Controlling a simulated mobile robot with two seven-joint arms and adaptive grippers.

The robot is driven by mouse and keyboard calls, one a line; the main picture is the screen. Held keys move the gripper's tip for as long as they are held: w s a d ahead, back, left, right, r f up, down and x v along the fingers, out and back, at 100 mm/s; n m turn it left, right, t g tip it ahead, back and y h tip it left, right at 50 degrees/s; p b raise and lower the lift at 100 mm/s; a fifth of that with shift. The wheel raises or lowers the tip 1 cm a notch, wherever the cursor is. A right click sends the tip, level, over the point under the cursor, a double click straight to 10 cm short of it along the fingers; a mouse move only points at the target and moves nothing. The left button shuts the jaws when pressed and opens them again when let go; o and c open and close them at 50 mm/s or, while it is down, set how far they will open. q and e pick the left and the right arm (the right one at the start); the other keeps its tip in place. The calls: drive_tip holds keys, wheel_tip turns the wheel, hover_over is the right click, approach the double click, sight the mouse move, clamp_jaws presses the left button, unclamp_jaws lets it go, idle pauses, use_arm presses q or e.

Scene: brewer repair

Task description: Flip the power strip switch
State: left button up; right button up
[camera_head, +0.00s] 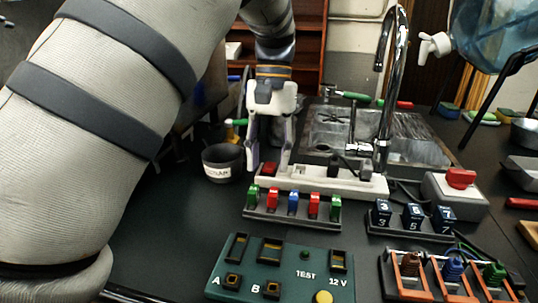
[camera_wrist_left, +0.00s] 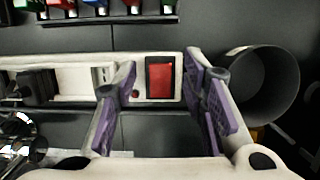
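The white power strip (camera_head: 330,182) lies on the dark counter in front of the sink, with dark plugs in it. Its red rocker switch (camera_head: 269,168) is at its left end in the head view. My left gripper (camera_head: 269,160) points down over that end. In the left wrist view the power strip (camera_wrist_left: 75,76) runs across the picture and the red switch (camera_wrist_left: 160,78) shows between the purple-padded fingers of my open left gripper (camera_wrist_left: 162,85). Nothing is held. I cannot tell whether the fingertips touch the strip. My right gripper is not in view.
A dark cup (camera_head: 222,162) stands close to the gripper, on its left; it also shows in the left wrist view (camera_wrist_left: 262,85). A rack of coloured pieces (camera_head: 292,214) sits in front of the strip. A grey box with a red knob (camera_head: 455,195) is at right. A green test panel (camera_head: 285,268) is nearer.

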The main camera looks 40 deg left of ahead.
sight(272, 163)
use_arm(q)
drive_tip(key=v, duration=1.2)
